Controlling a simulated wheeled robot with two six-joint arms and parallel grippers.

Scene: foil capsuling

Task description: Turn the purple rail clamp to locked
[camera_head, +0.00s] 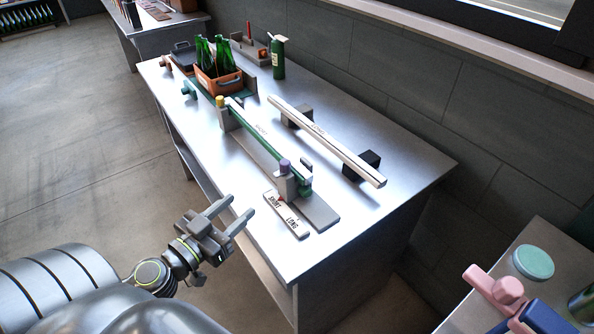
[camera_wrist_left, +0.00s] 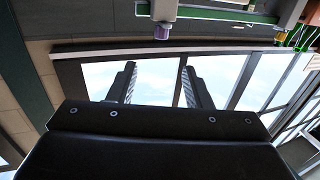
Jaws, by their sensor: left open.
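The purple rail clamp (camera_head: 284,165) is a small knob on a grey block at the near end of the green rail (camera_head: 258,137) on the metal bench. It also shows near the top of the left wrist view (camera_wrist_left: 161,32). Whether it is locked cannot be told. My left gripper (camera_head: 240,207) is open and empty, in front of the bench's near-left edge. It is apart from the clamp, to its lower left in the head view. Its two fingers (camera_wrist_left: 160,85) stand spread in the left wrist view. My right gripper is not in view.
A plate marked SHORT and LONG (camera_head: 287,215) lies beside the clamp block. A yellow knob (camera_head: 220,101) sits at the rail's far end. A long white bar (camera_head: 325,140) rests on dark blocks behind. A crate (camera_head: 211,86) of green bottles stands farther back.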

